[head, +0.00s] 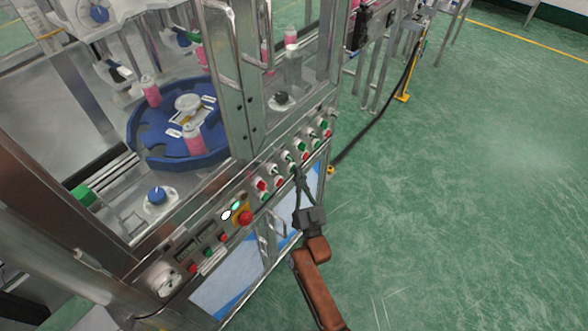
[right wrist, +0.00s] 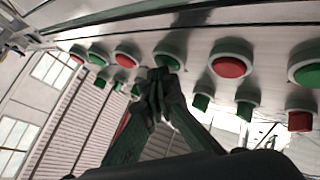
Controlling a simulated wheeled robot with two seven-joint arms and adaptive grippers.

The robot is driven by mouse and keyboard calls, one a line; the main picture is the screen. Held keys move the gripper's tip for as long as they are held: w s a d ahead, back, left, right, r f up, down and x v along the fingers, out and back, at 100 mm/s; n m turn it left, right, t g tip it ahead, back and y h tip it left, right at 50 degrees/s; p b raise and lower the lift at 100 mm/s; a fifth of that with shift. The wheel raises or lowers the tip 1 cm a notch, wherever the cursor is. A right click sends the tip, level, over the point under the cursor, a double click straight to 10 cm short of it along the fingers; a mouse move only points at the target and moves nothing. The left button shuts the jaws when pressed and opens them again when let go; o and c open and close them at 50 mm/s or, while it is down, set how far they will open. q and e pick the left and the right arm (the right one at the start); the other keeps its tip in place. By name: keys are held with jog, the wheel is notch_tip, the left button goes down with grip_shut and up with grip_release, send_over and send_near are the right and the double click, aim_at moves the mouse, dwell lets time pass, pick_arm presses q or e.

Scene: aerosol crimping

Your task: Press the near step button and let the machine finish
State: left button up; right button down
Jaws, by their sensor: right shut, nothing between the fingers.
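The machine's slanted front panel (head: 213,243) carries a row of red and green push buttons. My right gripper (head: 297,174) is shut and empty, with its fingertips at the panel's button row. In the right wrist view the closed fingertips (right wrist: 160,78) are right by a green button (right wrist: 170,52) and overlap its lower edge. I cannot tell whether they touch or press it. Red buttons stand on both sides of it, one to the left (right wrist: 126,54) and one to the right (right wrist: 230,60). My left gripper is not in view.
Inside the machine, a blue turntable (head: 140,128) holds pink bottles, one at its back (head: 151,92) and one at its front (head: 193,140). A red emergency knob (head: 245,218) and a lit white lamp (head: 226,215) sit lower on the panel. Green floor (head: 470,200) at right is clear.

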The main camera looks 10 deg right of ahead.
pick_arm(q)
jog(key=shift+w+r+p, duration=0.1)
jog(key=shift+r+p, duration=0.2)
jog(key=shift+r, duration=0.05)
pick_arm(e)
jog(key=shift+s+d, duration=0.35)
jog(key=shift+s, duration=0.2)
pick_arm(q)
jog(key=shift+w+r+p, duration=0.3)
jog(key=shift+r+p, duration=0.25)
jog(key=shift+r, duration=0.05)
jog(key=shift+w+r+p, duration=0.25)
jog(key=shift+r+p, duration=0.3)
pick_arm(e)
jog(key=s+d, duration=0.1)
jog(key=s, duration=0.1)
jog(key=s+d, duration=0.2)
